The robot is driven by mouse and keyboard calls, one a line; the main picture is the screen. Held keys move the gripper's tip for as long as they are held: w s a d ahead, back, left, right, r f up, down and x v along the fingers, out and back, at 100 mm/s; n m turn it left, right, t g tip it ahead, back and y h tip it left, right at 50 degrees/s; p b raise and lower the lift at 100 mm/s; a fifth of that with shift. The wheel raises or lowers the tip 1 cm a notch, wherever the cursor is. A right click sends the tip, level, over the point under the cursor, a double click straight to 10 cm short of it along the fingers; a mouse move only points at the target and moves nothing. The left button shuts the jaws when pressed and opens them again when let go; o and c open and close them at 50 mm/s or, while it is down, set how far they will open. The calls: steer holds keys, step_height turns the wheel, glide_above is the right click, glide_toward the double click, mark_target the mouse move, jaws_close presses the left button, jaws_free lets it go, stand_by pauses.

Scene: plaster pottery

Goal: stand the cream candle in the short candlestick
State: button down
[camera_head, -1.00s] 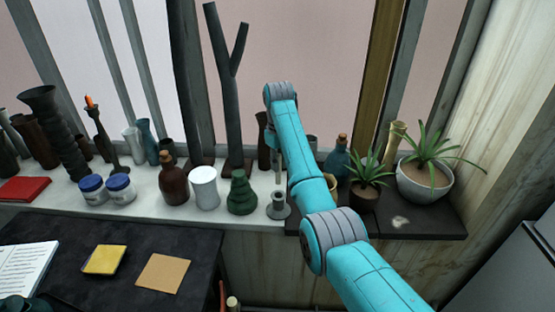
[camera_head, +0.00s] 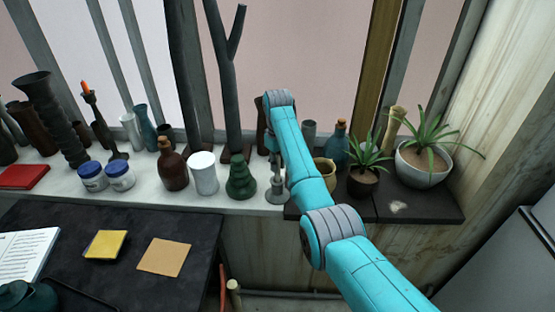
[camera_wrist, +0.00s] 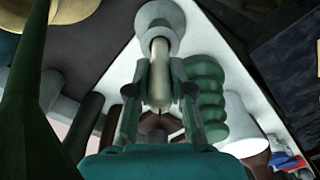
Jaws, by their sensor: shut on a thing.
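The cream candle (camera_wrist: 160,88) is between the two fingers of my gripper (camera_wrist: 159,70) in the wrist view, and the gripper is shut on it. The short candlestick (camera_wrist: 172,14) is grey with a round base, straight beyond the candle's far end. The candle's end overlaps the candlestick's cup in this view; I cannot tell if it sits inside. In the head view the short candlestick (camera_head: 276,194) stands at the front edge of the white sill, directly under my gripper. My arm partly hides the gripper there, and the candle is too small to make out.
A green ribbed vase (camera_head: 240,180) and a white cylinder (camera_head: 203,174) stand close left of the candlestick. A tan pot (camera_head: 325,171), a blue bottle (camera_head: 338,150) and potted plants (camera_head: 364,182) stand to the right. A tall candlestick with an orange candle (camera_head: 86,87) is far left.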

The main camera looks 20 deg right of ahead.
steer(key=shift+f, duration=1.7)
steer(key=c, duration=1)
jaws_free()
steer(key=shift+o, duration=0.2)
step_height(320, 180, up, 12)
steer(key=shift+f, duration=0.1)
